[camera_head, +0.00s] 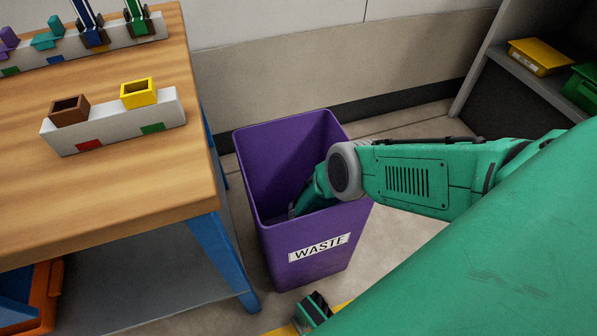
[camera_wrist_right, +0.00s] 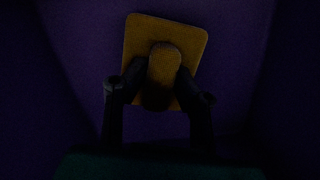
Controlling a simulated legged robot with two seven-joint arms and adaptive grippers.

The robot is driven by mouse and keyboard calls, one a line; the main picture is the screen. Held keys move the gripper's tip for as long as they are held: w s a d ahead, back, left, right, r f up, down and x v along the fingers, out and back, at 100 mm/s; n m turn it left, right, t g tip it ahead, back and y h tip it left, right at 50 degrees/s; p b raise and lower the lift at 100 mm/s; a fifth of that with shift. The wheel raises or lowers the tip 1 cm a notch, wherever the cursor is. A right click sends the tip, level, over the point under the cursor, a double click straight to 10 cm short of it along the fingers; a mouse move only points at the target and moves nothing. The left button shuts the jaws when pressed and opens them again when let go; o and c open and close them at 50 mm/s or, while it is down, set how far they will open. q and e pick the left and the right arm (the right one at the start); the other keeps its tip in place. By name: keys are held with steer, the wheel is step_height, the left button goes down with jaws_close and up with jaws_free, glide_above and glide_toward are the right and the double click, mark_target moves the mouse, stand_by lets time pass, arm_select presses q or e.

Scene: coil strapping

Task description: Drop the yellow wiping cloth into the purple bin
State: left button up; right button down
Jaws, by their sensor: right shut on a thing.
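The purple bin (camera_head: 315,266), labelled WASTE, stands on the floor beside the workbench. My right arm reaches in over its right side, and its gripper is down inside, mostly hidden by the front wall in the head view. In the right wrist view my right gripper (camera_wrist_right: 160,84) is shut on the yellow wiping cloth (camera_wrist_right: 142,36), gripping a raised tab at its middle. The cloth is surrounded by dark purple bin walls. Whether it touches the bin floor is too dark to tell. The cloth is hidden in the head view. My left gripper is not in view.
A wooden workbench (camera_head: 120,205) with blue legs stands left of the bin, holding a white block with a brown and a yellow holder (camera_head: 139,93). An orange bin (camera_head: 46,300) is below it. A shelf with yellow and green trays (camera_head: 540,56) is at right.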

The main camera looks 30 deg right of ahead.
steer(key=shift+d+f, duration=0.1)
steer(key=shift+f, duration=0.05)
steer(key=c, duration=1.2)
jaws_free()
